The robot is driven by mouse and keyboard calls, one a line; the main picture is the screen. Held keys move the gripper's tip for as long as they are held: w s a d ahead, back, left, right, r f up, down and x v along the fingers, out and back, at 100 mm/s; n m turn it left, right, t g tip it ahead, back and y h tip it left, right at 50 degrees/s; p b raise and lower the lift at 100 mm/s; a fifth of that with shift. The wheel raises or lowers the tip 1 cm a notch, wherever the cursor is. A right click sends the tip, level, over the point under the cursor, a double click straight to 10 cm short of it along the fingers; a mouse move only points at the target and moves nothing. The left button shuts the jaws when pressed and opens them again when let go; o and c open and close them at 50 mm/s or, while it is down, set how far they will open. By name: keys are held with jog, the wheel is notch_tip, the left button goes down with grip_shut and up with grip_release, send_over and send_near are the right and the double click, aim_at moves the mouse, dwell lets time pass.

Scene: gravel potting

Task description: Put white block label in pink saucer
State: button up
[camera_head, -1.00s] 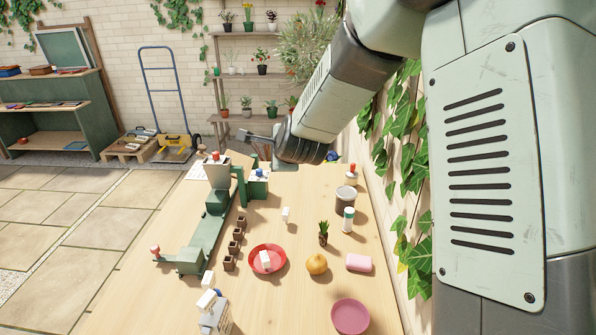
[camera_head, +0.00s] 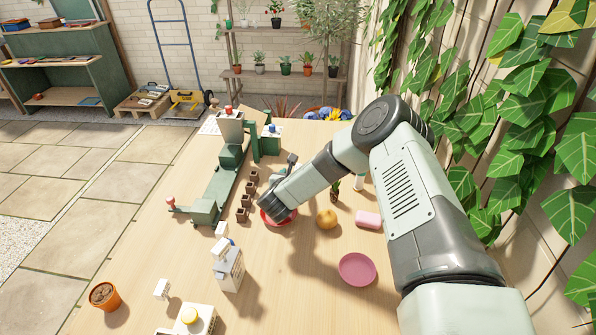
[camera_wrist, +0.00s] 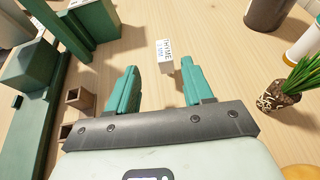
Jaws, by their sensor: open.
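A white block label (camera_wrist: 166,58) with dark lettering stands on the wooden table in the wrist view. My gripper (camera_wrist: 160,80) is open there, its two teal fingers pointing at the label, which sits just beyond the fingertips, roughly between them. In the head view my gripper (camera_head: 285,168) is low over the table and mostly hidden by my wrist; I cannot make out the label there. The pink saucer (camera_head: 357,269) lies empty at the front right of the table.
A red saucer (camera_head: 279,221) is partly under my wrist. Small brown pots (camera_head: 243,214) and a green press (camera_head: 220,185) line the left.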

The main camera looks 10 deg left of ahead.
jog(key=shift+x, duration=1.1)
jog(key=shift+d+x, duration=0.15)
jog(key=shift+x, duration=1.25)
jog(key=shift+d+x, duration=0.2)
jog(key=shift+x, duration=1.2)
jog(key=shift+r, duration=0.15)
grip_shut()
notch_tip(320, 180, up, 10)
jog(key=shift+f, duration=0.2)
jog(key=s+d+r, duration=0.2)
jog(key=d+r, duration=0.3)
jog(key=r, duration=0.7)
jog(key=s+d+r, duration=0.2)
jog(key=d+r, duration=0.3)
jog(key=r, duration=0.6)
jog(key=s+d+r+m+h, duration=0.1)
jog(key=s+d+r, duration=0.3)
jog(key=s+r, duration=0.3)
jog(key=s+d+r+m+h, duration=0.1)
jog(key=s+d+r, duration=0.4)
jog(key=s, duration=0.5)
notch_tip(320, 180, up, 3)
jog(key=shift+s+f+m+g+h, duration=0.2)
jog(key=shift+m+g+h, duration=0.1)
jog(key=shift+h, duration=0.2)
